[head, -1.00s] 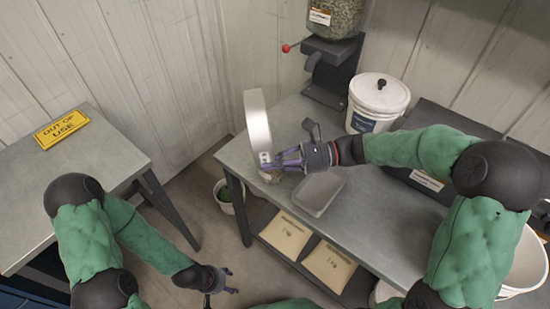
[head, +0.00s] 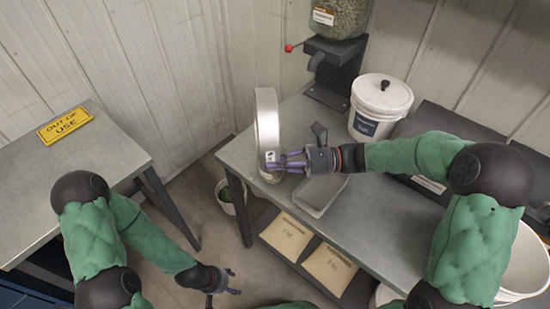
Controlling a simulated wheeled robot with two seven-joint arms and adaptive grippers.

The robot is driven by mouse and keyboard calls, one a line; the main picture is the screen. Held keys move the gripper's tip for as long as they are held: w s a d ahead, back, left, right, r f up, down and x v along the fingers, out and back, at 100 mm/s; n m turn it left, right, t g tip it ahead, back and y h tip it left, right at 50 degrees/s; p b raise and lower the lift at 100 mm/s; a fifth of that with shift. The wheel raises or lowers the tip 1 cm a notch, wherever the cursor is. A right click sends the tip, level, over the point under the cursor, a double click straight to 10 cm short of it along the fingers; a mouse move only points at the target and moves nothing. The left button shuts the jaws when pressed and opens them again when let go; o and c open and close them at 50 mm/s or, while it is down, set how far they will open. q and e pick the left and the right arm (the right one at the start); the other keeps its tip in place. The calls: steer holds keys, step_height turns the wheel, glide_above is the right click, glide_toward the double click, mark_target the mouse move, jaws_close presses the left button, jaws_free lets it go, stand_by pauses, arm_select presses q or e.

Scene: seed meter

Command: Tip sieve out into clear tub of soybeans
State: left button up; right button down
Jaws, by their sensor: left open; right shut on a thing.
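The sieve (head: 267,118) is a pale metal hoop, tipped up on its edge above the near left corner of the right-hand bench. My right gripper (head: 275,162) is shut on the lower part of its rim. The mesh face is turned away, so I cannot see what is in it. I cannot make out the clear tub of soybeans; the spot below the sieve is largely hidden by the sieve and gripper. My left gripper (head: 231,281) is open and empty, low over the floor between the benches.
A shallow grey tray (head: 318,200) lies beside my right gripper on the bench (head: 370,225). A lidded white bucket (head: 380,105) and a dispenser with a red-knobbed lever (head: 288,48) stand behind. A small bucket (head: 228,207) is on the floor. The left bench (head: 95,165) holds a yellow sign (head: 65,124).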

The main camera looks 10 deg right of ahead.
steer(key=shift+d+f+y+b, duration=0.4)
steer(key=shift+f+y, duration=0.1)
steer(key=shift+y, duration=0.1)
steer(key=shift+d+y, duration=0.6)
steer(key=shift+y, duration=0.2)
stand_by(0.4)
steer(key=shift+r, duration=0.2)
steer(key=shift+d+r+y, duration=0.2)
steer(key=shift+r+y, duration=0.05)
steer(key=shift+y, duration=0.05)
stand_by(0.5)
